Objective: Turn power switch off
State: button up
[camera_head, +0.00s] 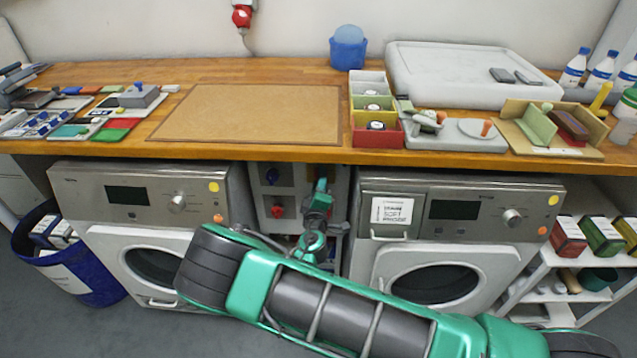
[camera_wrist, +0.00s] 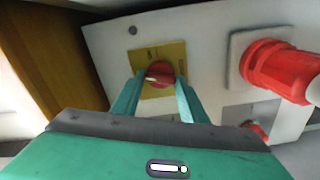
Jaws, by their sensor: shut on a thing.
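The power switch (camera_wrist: 159,73) is a red rotary knob on a yellow plate (camera_wrist: 144,55), fixed to a pale wall panel (camera_wrist: 205,40). In the wrist view the two teal fingers of my gripper (camera_wrist: 157,90) stand on either side of the knob and are shut on it. A pale mark shows on the left part of the knob; the plate's lettering is too small to read. In the head view my gripper (camera_head: 320,190) reaches into the gap between the two washing machines, under the worktop. I cannot make out the knob there.
Beside the switch, a large red plug (camera_wrist: 275,70) sticks out of the panel, with a smaller red part (camera_wrist: 256,132) below it. The left machine (camera_head: 75,185) and right machine (camera_head: 465,190) flank the narrow gap. The worktop edge (camera_head: 230,152) overhangs it.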

jog(key=shift+a+f+n, duration=0.1)
jog(key=shift+n, duration=0.75)
jog(key=shift+a+f+n, duration=0.1)
jog(key=shift+n, duration=0.75)
jog(key=o, duration=0.9)
jog(key=shift+c, duration=0.2)
jog(key=shift+o, duration=0.9)
jog(key=shift+d, duration=0.1)
jog(key=s, duration=1)
jog(key=shift+s+a, duration=0.2)
jog(key=shift+s, duration=0.2)
jog(key=shift+s, duration=0.1)
